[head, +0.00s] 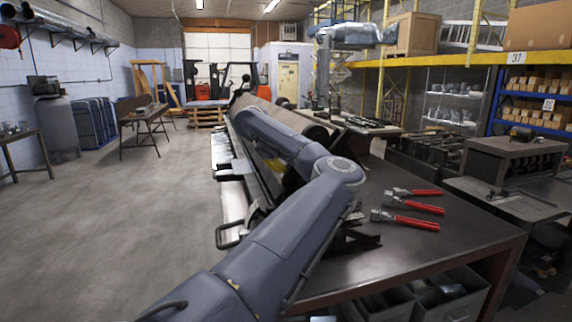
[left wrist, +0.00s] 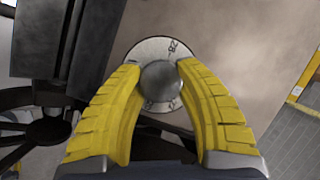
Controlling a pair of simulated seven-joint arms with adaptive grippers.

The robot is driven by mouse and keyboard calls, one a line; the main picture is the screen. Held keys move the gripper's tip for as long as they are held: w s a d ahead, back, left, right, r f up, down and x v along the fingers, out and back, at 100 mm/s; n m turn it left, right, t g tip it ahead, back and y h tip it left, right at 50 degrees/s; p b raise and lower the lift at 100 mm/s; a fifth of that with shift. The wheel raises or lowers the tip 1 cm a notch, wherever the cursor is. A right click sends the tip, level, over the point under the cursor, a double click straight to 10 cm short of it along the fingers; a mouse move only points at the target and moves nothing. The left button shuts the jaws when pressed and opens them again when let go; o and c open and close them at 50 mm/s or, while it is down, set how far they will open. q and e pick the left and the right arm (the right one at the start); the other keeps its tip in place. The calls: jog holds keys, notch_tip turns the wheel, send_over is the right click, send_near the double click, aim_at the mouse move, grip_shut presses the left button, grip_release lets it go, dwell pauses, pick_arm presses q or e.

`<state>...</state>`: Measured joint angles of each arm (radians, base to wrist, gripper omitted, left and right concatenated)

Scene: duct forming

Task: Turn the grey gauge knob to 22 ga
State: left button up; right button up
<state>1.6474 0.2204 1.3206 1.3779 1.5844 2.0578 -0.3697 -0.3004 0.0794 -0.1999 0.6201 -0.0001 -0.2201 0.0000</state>
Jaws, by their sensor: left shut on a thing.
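The grey gauge knob (left wrist: 161,82) is round and sits in the middle of a pale dial plate (left wrist: 149,49) in the left wrist view. My left gripper (left wrist: 160,68) has its two yellow fingers shut on the knob, one on each side. Dark marks and figures show on the dial rim, partly covered by the fingers. The figures are tilted and too small to read surely, and I cannot tell which setting the knob points at. My right gripper is not in view.
A dark-topped workbench (head: 400,240) with red-handled hand tools (head: 411,219) stands at right. A dark wheel (left wrist: 45,130) and a dark block (left wrist: 65,40) lie left of the dial in the left wrist view. The floor (head: 110,220) at left is open.

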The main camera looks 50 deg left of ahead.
pick_arm(q)
jog(key=m, duration=0.1)
jog(key=m+t, duration=0.1)
jog(key=m, duration=0.1)
jog(key=m+t, duration=0.1)
jog(key=shift+s+f+m+h, duration=0.1)
jog(key=shift+f+m+h, duration=0.2)
jog(key=shift+m, duration=0.4)
jog(key=o, duration=1.3)
jog(key=shift+a, duration=0.1)
jog(key=shift+c, duration=0.2)
jog(key=shift+r, duration=0.15)
jog(key=shift+s+r, duration=0.1)
jog(key=shift+r, duration=0.05)
jog(key=v, duration=1.1)
jog(key=shift+s, duration=0.3)
